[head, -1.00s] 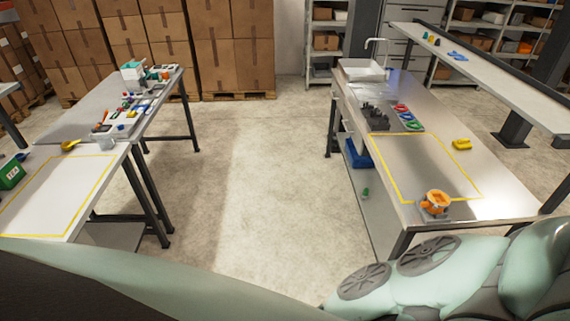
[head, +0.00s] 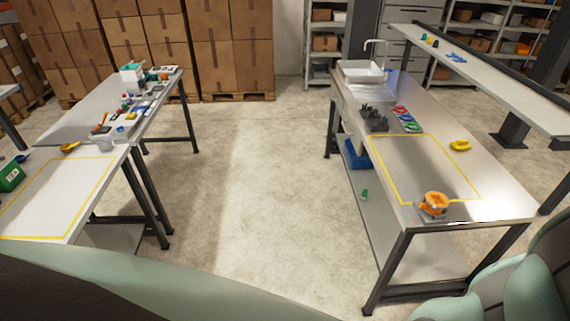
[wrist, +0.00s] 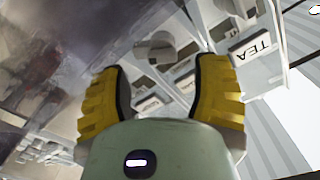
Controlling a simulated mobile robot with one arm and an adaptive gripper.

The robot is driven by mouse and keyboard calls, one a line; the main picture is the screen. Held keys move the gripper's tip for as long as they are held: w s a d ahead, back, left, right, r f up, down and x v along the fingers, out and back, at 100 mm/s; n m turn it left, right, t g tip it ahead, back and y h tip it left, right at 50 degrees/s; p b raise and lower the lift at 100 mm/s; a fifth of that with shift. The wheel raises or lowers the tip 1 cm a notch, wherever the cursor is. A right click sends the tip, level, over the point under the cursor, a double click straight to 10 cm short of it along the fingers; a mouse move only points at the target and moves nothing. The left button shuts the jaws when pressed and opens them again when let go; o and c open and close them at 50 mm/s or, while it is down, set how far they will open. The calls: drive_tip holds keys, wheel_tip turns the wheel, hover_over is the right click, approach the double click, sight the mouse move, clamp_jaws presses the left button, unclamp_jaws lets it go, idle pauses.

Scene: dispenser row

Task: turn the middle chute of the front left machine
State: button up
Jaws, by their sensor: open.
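In the wrist view, my gripper (wrist: 160,75) shows two yellow ribbed fingers spread apart with nothing held between them. Beyond the fingertips is a pale structure with slanted white and grey parts and a white label reading TEA (wrist: 252,47). A rounded grey-white part (wrist: 155,48) shows beyond the gap between the fingers, apart from them; I cannot tell whether it is a chute. The picture is tilted and cropped, so I cannot tell which machine or which chute this is. The head view shows no dispenser machine, and my gripper is outside it.
A right metal bench (head: 480,190) holds an orange device (head: 433,204), a yellow item (head: 460,146) and a sink (head: 362,70). The floor between (head: 260,200) is clear.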

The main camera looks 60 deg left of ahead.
drive_tip(key=shift+w+d+f+p, duration=0.1)
drive_tip(key=shift+w+d+p, duration=0.05)
drive_tip(key=shift+w+p, duration=0.45)
drive_tip(key=shift+w+d+p, duration=0.1)
drive_tip(key=shift+w+p, duration=0.4)
drive_tip(key=shift+p, duration=0.05)
drive_tip(key=shift+c, duration=0.2)
drive_tip(key=shift+s, duration=0.1)
clamp_jaws()
